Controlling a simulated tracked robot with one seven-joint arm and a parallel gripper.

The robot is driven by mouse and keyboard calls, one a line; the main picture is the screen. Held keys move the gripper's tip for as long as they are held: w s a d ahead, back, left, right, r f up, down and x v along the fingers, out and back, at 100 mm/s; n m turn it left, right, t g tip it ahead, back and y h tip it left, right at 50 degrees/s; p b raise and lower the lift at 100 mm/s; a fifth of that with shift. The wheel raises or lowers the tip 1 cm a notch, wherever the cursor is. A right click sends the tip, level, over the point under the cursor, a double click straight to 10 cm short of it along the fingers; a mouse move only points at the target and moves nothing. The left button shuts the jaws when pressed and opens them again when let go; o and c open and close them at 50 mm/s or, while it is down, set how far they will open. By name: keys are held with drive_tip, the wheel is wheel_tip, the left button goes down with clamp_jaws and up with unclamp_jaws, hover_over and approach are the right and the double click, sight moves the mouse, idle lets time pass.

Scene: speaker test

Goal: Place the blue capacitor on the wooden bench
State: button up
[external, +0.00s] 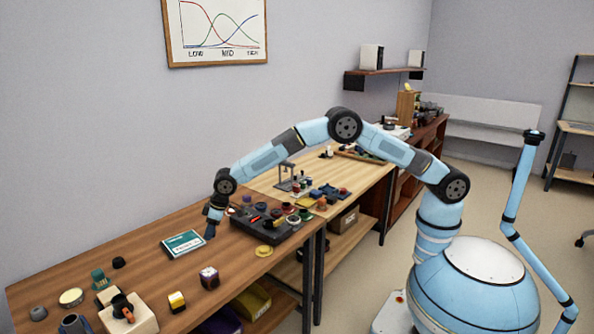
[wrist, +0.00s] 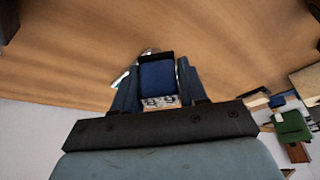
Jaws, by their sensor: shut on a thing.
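My gripper (external: 210,230) points down over the wooden bench (external: 140,262), between a teal-and-white flat box and a black tray. In the wrist view my gripper (wrist: 157,68) is shut on the blue capacitor (wrist: 157,83), a dark blue block with a black end and a pale end with dark rings. The bench top (wrist: 230,60) fills the background there. In the external view the capacitor is too small and hidden to make out. I cannot tell whether it touches the bench.
The teal-and-white box (external: 184,243) lies just left of my gripper. The black tray (external: 262,235) with several small parts stands to the right, a yellow disc (external: 264,251) in front. Several components stand at the bench's near left. Bare wood lies in front of my gripper.

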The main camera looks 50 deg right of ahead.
sight(211, 246)
drive_tip(key=shift+w+a+f, duration=0.15)
drive_tip(key=shift+w+f, duration=0.05)
drive_tip(key=shift+f, duration=1.7)
drive_tip(key=shift+f, duration=0.1)
drive_tip(key=o, duration=1.1)
drive_tip(key=shift+o, duration=0.2)
drive_tip(key=v, duration=1.2)
